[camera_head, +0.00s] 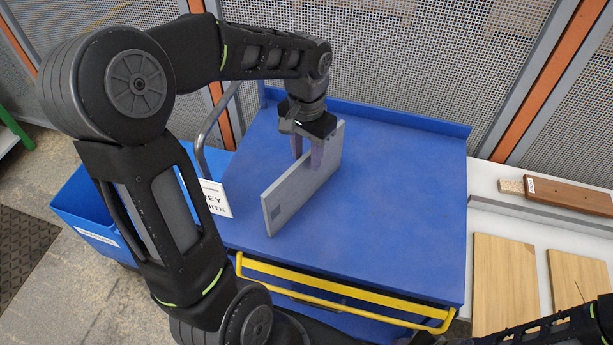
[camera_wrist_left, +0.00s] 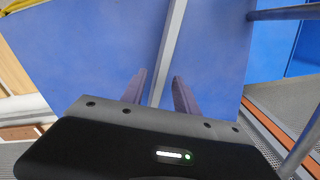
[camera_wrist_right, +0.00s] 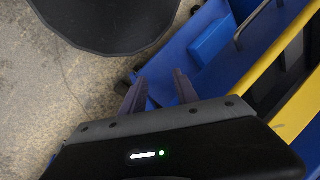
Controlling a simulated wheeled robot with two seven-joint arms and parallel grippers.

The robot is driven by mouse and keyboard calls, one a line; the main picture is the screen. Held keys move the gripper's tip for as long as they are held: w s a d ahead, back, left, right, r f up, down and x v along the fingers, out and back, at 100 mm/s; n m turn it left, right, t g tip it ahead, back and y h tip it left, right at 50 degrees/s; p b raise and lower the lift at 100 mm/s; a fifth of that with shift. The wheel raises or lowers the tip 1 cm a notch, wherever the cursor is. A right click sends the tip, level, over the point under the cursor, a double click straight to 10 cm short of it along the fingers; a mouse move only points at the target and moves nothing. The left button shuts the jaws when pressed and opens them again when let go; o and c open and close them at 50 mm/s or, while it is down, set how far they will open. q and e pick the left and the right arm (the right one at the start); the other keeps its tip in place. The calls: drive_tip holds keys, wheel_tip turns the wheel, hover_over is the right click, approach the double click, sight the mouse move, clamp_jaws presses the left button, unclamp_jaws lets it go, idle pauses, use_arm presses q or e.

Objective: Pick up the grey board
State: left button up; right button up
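The grey board (camera_head: 292,198) stands upright on its long edge on the blue cart top (camera_head: 400,190). In the left wrist view its narrow top edge (camera_wrist_left: 170,45) runs between my fingers. My left gripper (camera_head: 307,152) comes down from above near the board's far end, one finger on each side of it. In the left wrist view the left gripper (camera_wrist_left: 157,76) is open, with a gap to the board on both sides. My right gripper (camera_wrist_right: 158,77) is open and empty, low beside the cart and above the floor; the head view does not show its fingers.
A yellow handle (camera_head: 345,290) runs along the cart's front. A blue bin (camera_head: 95,215) and a white label card (camera_head: 214,197) are at the cart's left. Wooden boards (camera_head: 505,280) and a brown block (camera_head: 570,196) lie on a white table at the right. The cart top right of the board is clear.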

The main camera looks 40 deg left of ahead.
sight(306, 166)
use_arm(q)
wheel_tip(306, 166, down, 4)
drive_tip(key=shift+f+p, duration=0.15)
drive_tip(key=shift+p, duration=0.25)
idle(0.3)
clamp_jaws()
idle(1.3)
